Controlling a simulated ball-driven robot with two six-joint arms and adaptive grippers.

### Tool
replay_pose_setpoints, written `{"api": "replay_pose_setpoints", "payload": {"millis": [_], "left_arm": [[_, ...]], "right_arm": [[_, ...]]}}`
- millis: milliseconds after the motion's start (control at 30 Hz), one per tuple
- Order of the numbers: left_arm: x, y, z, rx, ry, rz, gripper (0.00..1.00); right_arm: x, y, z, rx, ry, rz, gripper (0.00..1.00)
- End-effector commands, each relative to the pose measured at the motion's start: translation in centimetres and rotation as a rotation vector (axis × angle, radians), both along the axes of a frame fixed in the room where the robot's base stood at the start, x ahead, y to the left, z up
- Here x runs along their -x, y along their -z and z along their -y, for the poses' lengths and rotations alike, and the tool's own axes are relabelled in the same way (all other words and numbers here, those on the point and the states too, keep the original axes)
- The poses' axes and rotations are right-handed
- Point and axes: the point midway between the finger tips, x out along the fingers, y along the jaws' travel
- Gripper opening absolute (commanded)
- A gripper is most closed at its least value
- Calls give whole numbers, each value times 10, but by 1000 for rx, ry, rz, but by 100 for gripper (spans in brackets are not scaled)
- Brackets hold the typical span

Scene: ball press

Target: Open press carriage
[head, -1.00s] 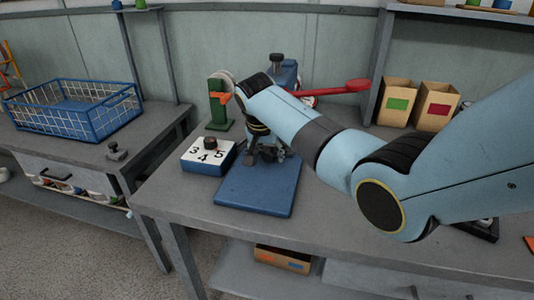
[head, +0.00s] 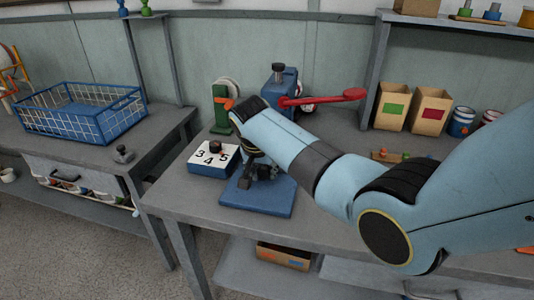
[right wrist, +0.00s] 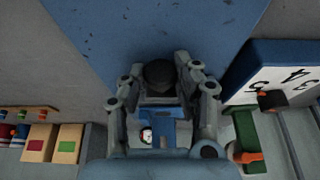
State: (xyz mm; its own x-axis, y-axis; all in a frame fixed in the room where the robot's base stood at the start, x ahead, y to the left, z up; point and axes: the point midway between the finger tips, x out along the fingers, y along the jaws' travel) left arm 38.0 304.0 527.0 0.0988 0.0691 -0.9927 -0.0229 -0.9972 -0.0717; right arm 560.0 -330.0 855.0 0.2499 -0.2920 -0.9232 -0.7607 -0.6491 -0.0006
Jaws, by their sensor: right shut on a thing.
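The press has a blue base plate (head: 262,203), a blue upper body (head: 272,90) with a black knob on top, and a red lever (head: 340,98) pointing right. My right gripper (head: 257,172) reaches down over the base plate, and my arm hides part of the press behind it. In the right wrist view, the fingers (right wrist: 163,92) stand on either side of a round black knob (right wrist: 160,76) and are shut on it, with the blue base plate (right wrist: 150,30) beyond. I cannot see clearly what the knob is fixed to. My left gripper is not in view.
A blue block with numbers (head: 213,160) stands close left of the base plate, with a green stand (head: 221,108) behind it. Two cardboard boxes (head: 410,108) stand at the back right. A blue wire basket (head: 85,115) is on the left table.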

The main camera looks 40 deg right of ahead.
Motion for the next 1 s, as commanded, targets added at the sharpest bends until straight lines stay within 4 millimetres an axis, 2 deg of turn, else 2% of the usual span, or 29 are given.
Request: {"api": "replay_pose_setpoints", "payload": {"millis": [33, 233, 400, 733, 767, 900, 1000], "left_arm": [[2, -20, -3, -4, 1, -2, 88], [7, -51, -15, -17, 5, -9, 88], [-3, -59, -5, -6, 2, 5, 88], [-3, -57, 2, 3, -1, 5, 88], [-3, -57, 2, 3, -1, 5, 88], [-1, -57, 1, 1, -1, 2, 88], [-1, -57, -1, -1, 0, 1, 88]], "right_arm": [[11, -7, -13, -5, -3, -8, 0], [42, -7, -49, -3, -2, -2, 0], [55, -3, -64, -2, -2, 0, 0], [55, -1, -65, 0, -1, 2, 0], [55, -1, -65, 0, -1, 2, 34], [55, -1, -65, -1, 0, 1, 52], [55, -1, -65, -1, 0, 1, 54]]}}
